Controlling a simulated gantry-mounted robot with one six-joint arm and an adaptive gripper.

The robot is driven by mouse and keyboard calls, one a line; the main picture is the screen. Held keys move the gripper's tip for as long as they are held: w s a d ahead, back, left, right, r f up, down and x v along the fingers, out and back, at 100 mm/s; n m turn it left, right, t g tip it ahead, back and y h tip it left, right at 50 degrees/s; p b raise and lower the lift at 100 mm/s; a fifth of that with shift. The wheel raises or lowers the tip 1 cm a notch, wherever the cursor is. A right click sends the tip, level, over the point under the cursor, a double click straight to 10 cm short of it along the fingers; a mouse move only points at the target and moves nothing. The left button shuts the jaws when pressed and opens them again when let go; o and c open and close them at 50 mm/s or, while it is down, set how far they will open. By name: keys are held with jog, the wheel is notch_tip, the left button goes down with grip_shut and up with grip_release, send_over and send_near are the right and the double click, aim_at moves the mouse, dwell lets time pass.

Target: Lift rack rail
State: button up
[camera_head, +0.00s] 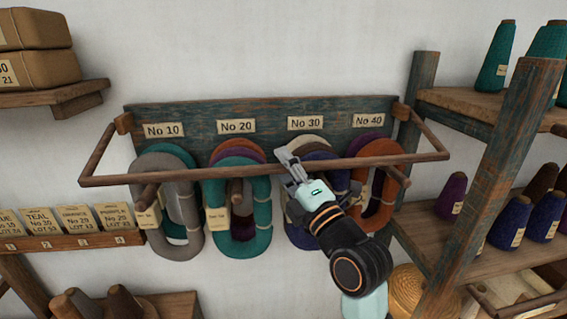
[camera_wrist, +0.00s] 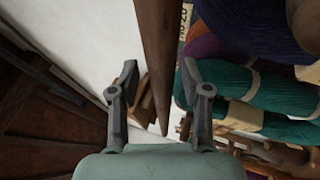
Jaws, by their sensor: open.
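The rack rail (camera_head: 230,171) is a long brown wooden bar. It runs across the front of the hanging yarn hanks, with side arms going back to the painted board (camera_head: 270,115). My gripper (camera_head: 287,155) is at the rail near its middle, just below the No 30 label. In the wrist view the rail (camera_wrist: 157,50) runs down between the two spread fingers of my gripper (camera_wrist: 160,80), with space on both sides. The fingers are open and hold nothing. My gripper hides a short piece of the rail in the head view.
Yarn hanks (camera_head: 240,205) hang on pegs behind and below the rail. A shelf frame (camera_head: 490,170) with yarn cones stands close at the right. A tag ledge (camera_head: 75,242) is at the left, below a shelf with boxes (camera_head: 38,70). The wall above the board is clear.

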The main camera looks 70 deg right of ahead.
grip_shut()
jog(key=shift+r, duration=0.15)
dwell(0.4)
